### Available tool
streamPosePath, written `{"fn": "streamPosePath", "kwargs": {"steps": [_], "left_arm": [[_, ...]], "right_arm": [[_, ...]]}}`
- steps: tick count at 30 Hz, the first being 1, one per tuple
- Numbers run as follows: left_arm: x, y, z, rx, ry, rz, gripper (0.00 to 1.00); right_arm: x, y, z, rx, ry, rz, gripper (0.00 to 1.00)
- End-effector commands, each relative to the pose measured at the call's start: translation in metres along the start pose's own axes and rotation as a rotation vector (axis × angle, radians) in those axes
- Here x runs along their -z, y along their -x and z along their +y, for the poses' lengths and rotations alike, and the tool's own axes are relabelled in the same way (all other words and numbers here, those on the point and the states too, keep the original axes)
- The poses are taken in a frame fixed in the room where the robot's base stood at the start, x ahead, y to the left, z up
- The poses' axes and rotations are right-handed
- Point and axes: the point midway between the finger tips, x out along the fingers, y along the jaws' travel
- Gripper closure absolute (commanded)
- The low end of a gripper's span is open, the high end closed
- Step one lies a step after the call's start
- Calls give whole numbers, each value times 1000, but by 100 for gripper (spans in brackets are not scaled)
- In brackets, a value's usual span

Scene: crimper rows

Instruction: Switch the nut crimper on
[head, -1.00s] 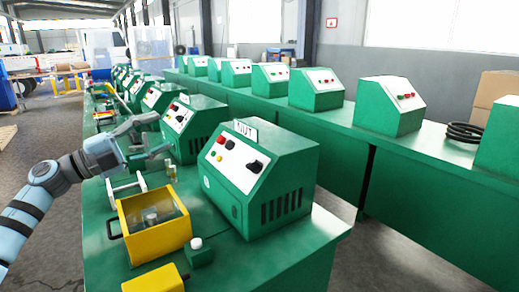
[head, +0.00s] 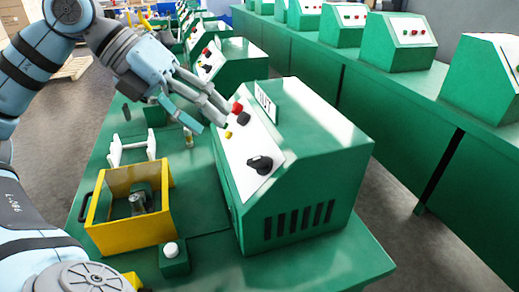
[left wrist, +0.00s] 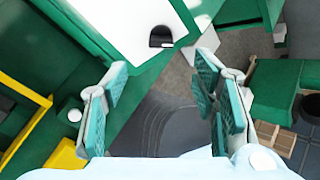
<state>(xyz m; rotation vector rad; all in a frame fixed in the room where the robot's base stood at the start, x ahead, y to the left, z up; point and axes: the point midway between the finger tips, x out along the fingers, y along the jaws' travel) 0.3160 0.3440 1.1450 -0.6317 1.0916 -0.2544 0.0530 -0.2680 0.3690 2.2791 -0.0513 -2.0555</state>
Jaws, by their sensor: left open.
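The nut crimper (head: 310,160) is a green box with a "NUT" plate (head: 265,101) on top and a sloping white panel. The panel has a red button (head: 237,107), a dark button (head: 243,119), a small yellow one (head: 228,134) and a black rotary knob (head: 260,165) lower down. My left gripper (head: 212,118) is open and empty by the panel's upper end, near the buttons; contact cannot be told. In the left wrist view, its spread fingers (left wrist: 161,78) are below a black part on the white panel (left wrist: 125,25), probably the knob. My right gripper is not seen.
A yellow open-topped box (head: 130,232) and a small green box with a white button (head: 172,252) are on the bench left of the crimper. A white stand (head: 132,150) is behind them. More green machines line this bench and the parallel bench (head: 355,85).

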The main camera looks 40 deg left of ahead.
Motion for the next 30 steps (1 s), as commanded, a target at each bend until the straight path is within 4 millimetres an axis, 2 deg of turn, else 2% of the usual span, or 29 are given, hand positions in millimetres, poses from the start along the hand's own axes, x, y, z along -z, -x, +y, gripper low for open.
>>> {"fn": "streamPosePath", "kwargs": {"steps": [3,6,12,18,25,30], "left_arm": [[1,-34,0,0,-2,9,47],[1,-63,-1,0,-3,11,47],[0,-103,-3,4,-4,12,47],[1,-121,-2,4,-3,8,47],[0,-123,-1,2,-1,3,47],[0,-123,0,3,0,2,74]], "right_arm": [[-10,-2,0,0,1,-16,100],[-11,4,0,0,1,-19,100],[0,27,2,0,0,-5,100],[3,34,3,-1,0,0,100],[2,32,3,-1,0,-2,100],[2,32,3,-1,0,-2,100]]}}
